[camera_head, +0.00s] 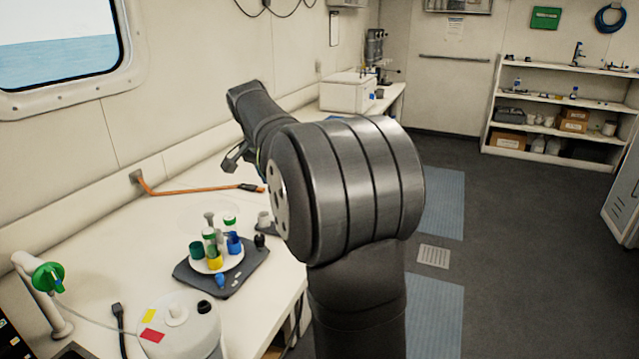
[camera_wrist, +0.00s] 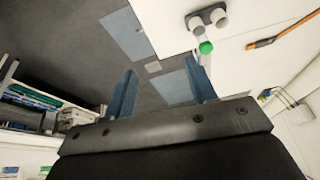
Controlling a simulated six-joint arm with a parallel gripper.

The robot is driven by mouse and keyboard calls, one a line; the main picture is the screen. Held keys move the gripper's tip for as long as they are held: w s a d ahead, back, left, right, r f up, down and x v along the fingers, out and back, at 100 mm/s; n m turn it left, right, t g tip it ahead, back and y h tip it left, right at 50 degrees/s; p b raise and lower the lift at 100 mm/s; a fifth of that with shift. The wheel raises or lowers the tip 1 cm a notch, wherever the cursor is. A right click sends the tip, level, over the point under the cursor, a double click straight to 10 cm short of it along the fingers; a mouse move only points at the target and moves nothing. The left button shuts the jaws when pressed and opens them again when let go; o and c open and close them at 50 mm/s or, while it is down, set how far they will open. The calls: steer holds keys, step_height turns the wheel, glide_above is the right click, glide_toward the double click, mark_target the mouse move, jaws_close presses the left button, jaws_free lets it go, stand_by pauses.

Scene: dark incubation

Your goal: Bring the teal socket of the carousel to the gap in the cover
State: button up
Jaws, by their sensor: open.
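The carousel (camera_head: 206,267) is a pale round plate with coloured sockets, on a dark flat base (camera_head: 248,262) on the bench. A teal-looking socket (camera_head: 197,250) is at its left, with a yellow one (camera_head: 215,262) in front and a blue one (camera_head: 234,244) at right. The carousel is not clearly identifiable there.
A white round vessel (camera_head: 180,328) and a stand with a green knob (camera_head: 48,277) are at the near left. My arm hides part of the bench's right side. The bench's left middle is clear.

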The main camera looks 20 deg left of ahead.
steer(key=w+d+m, duration=0.1)
steer(key=w+d, duration=0.1)
steer(key=d, duration=0.8)
steer(key=shift+w+f, duration=0.35)
steer(key=m+g+y, duration=0.2)
steer(key=m+y, duration=1.1)
steer(key=m, duration=0.5)
glide_toward(262, 238)
steer(key=x, duration=1.1)
steer(key=c, duration=1)
